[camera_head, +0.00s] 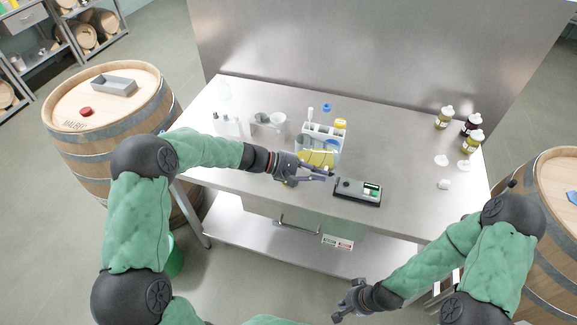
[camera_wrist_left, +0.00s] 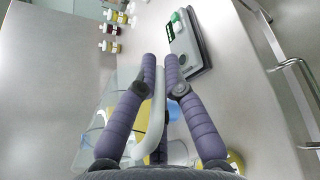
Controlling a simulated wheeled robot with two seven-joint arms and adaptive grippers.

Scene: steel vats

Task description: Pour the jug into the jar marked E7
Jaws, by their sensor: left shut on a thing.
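My left gripper (camera_head: 322,173) is over the front middle of the steel table. In the left wrist view its fingers (camera_wrist_left: 160,62) are closed around a pale upright handle of a clear jug (camera_wrist_left: 122,85). In the head view the arm and gripper partly cover the jug, and I cannot tell whether it touches the table. A jar marked E7 cannot be picked out, as no such label is readable. Several capped bottles, one amber (camera_head: 444,119), one dark (camera_head: 470,126) and one yellow (camera_head: 473,143), stand at the right. My right gripper (camera_head: 342,302) is low in front of the table, apart from everything; its jaw opening is unclear.
A scale (camera_head: 358,192) lies right of my left gripper. A white rack (camera_head: 325,131) with bottles stands behind it. Beakers (camera_head: 277,121) and small bottles (camera_head: 227,127) are at the left. White lids (camera_head: 442,160) lie at the right. Barrels (camera_head: 100,128) flank the table.

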